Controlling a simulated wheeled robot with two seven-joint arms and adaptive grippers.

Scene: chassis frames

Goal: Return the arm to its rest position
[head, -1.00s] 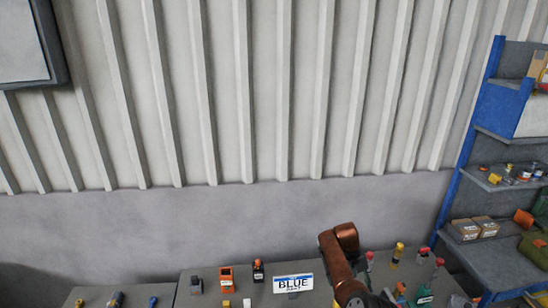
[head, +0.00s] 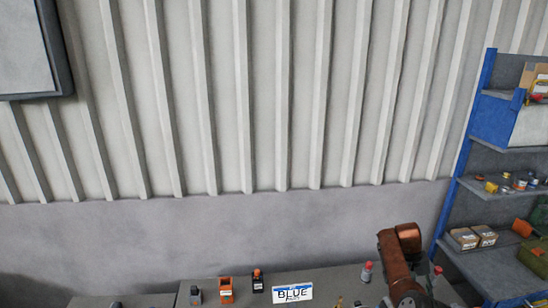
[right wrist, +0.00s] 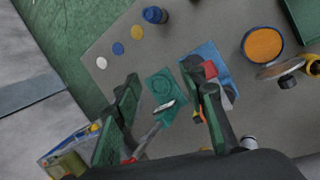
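My right arm (head: 400,262), copper-brown and dark, rises at the lower right of the head view above the bench; its gripper is below the picture edge there. In the right wrist view my right gripper (right wrist: 160,76) shows its two dark green-black fingers spread apart. I see nothing held between them; a teal patch (right wrist: 160,82) and a small silver object lie on the surface beyond. My left arm and left gripper are not in view.
A "BLUE" sign (head: 292,291), an orange bin (head: 226,289) and a black-and-orange item (head: 258,280) stand on the bench. A blue-framed shelf (head: 497,118) is at the right. The wrist view shows a blue patch (right wrist: 208,57) and an orange-topped round container (right wrist: 262,45).

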